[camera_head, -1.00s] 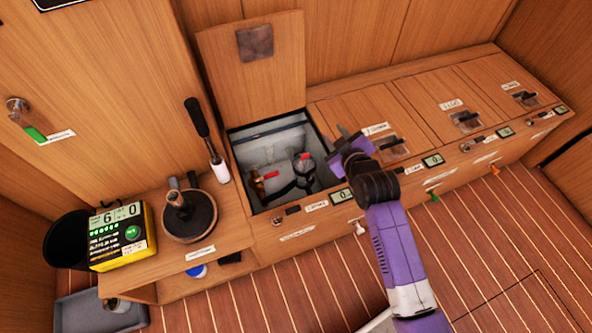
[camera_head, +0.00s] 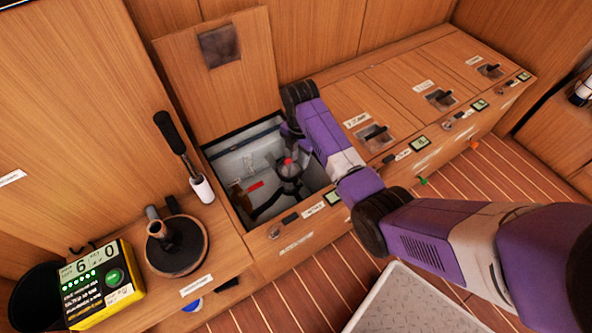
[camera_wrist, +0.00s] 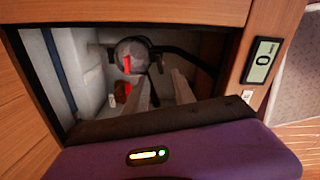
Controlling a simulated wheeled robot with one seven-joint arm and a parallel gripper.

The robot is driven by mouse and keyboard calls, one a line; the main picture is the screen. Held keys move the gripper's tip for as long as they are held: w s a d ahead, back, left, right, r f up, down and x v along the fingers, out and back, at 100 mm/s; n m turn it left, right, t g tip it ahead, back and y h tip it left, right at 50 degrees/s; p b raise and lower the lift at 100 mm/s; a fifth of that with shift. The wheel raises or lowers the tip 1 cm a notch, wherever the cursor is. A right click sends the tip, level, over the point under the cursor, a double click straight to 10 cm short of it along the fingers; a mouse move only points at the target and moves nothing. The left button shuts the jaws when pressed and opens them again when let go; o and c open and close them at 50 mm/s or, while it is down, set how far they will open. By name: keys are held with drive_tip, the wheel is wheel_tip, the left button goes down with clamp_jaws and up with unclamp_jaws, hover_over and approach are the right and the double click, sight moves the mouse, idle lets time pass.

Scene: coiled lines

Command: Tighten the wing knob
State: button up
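The wing knob cannot be told for sure; inside the open locker (camera_head: 240,208) a round grey fitting (camera_head: 289,170) with a red part on top stands among black hoses. The same fitting shows in the wrist view (camera_wrist: 131,54) with a red strip down its face. In the head view my wrist and arm hide part of the locker's right side.
The locker's raised lid (camera_head: 218,85) stands behind the opening. Closed lids with black latches (camera_head: 374,136) run to the right. A black-handled white tool (camera_head: 183,155), a round dark dish (camera_head: 178,247) and a yellow meter (camera_head: 100,284) stand at left. Small displays (camera_head: 333,198) line the front edge.

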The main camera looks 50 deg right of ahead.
sight(299, 173)
wheel_tip(299, 173, down, 8)
drive_tip(key=b, duration=0.3)
drive_tip(key=shift+r, duration=0.2)
drive_tip(key=shift+c, duration=0.2)
clamp_jaws()
